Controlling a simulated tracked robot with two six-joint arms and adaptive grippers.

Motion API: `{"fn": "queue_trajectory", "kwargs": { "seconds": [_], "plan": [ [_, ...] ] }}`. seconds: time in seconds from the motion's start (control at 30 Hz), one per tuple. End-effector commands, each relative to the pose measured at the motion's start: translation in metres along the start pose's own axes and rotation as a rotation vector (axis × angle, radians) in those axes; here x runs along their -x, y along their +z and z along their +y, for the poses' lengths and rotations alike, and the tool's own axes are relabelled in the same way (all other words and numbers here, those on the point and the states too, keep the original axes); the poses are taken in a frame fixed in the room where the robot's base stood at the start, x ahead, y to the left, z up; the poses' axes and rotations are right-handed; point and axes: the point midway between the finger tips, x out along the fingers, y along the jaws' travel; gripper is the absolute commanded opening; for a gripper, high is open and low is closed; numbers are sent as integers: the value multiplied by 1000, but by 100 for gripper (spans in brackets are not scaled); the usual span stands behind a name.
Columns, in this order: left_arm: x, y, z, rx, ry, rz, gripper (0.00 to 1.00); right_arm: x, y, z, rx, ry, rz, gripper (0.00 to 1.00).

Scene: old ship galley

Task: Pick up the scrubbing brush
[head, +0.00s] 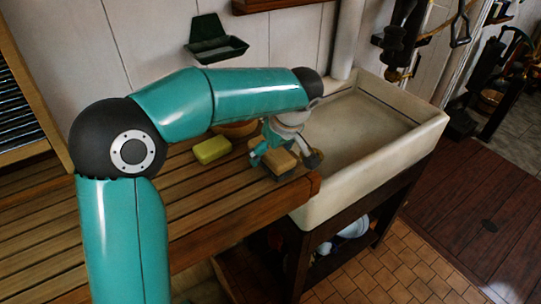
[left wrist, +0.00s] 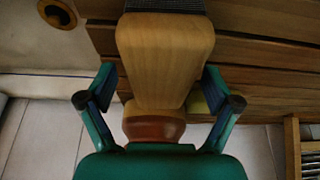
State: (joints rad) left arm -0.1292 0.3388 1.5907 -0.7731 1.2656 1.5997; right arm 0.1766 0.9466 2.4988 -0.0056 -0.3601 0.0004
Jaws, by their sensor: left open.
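The scrubbing brush (head: 283,161) has a pale wooden body and lies near the sink end of the slatted wooden counter. In the left wrist view the brush (left wrist: 165,50) fills the upper middle, with dark bristles at the top edge. My left gripper (head: 276,155) is right at the brush in the head view and partly covers it. In the left wrist view the fingers of my left gripper (left wrist: 158,80) are open, one on each side of the wooden body. Whether they touch it, I cannot tell. My right gripper is not in view.
A yellow-green sponge (head: 212,149) lies left of the brush, with a brown bowl (head: 238,129) behind, partly hidden by my arm. A pale stone sink (head: 430,140) adjoins the counter on the right. A dark green soap holder (head: 215,43) is on the wall.

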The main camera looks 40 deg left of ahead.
Motion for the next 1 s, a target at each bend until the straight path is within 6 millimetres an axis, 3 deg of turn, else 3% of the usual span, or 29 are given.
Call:
{"fn": "queue_trajectory", "kwargs": {
  "seconds": [0.67, 1.0],
  "plan": [
    [-3, 2, 1, -1, 1, 0, 90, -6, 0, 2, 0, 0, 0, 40],
    [-3, 2, 1, -2, 1, 0, 36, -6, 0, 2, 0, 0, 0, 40]
  ]
}}
